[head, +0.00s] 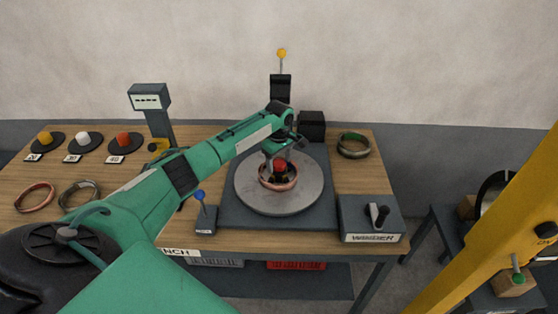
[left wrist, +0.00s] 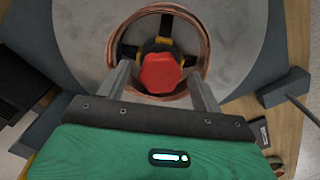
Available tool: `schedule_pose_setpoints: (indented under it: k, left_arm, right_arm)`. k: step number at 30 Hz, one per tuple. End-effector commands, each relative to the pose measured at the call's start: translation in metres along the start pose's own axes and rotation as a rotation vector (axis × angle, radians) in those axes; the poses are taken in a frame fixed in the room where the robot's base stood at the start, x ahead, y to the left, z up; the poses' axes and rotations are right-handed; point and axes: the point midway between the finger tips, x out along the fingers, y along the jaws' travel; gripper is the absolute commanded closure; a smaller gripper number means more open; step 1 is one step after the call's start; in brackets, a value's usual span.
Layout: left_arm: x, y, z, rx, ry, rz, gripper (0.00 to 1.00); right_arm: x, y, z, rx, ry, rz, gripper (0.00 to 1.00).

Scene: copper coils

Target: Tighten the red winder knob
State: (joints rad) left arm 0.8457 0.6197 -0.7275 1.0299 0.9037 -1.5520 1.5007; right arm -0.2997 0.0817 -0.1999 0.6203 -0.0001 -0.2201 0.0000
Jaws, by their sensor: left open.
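The red winder knob (head: 280,165) sits at the centre of the round grey plate (head: 307,195) on the bench. In the left wrist view the red knob (left wrist: 160,73) stands inside a copper coil (left wrist: 199,37), over a yellow and black hub. The copper coil (head: 279,187) rings the knob in the head view. My left gripper (head: 280,155) is over the knob, pointing down. In the left wrist view its two fingers (left wrist: 161,84) are apart, one on each side of the knob, with gaps visible. My right gripper is not in view.
A box labelled WINDER (head: 358,232) with a black lever stands at the front right. A blue-knobbed lever (head: 206,217) stands front left. Coils lie at left (head: 36,198) and back right (head: 353,146). A dark post with a yellow ball (head: 282,54) rises behind.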

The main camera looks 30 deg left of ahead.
Motion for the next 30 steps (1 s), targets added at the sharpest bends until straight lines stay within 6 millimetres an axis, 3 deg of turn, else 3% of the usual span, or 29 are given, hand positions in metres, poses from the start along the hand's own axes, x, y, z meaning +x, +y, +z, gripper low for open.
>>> schedule_pose_setpoints:
  k: [2, 6, 9, 20, 30]
  left_arm:
    - [0.000, 0.000, 0.000, 0.000, 0.000, 0.000, 0.35]
    - [0.000, 0.000, 0.000, 0.000, 0.000, 0.000, 0.63]
    - [0.000, 0.000, 0.000, 0.000, 0.000, 0.000, 0.78]
    - [-0.002, 0.000, 0.000, 0.058, 0.000, -0.001, 0.78]
    - [-0.004, -0.001, 0.000, 0.305, -0.002, -0.002, 0.78]
  right_arm:
    - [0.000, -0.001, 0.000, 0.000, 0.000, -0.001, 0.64]
    - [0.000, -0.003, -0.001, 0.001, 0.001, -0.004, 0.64]
    - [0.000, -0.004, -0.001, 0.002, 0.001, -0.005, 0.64]
    - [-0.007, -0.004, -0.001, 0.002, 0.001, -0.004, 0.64]
    - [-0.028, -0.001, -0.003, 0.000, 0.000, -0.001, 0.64]
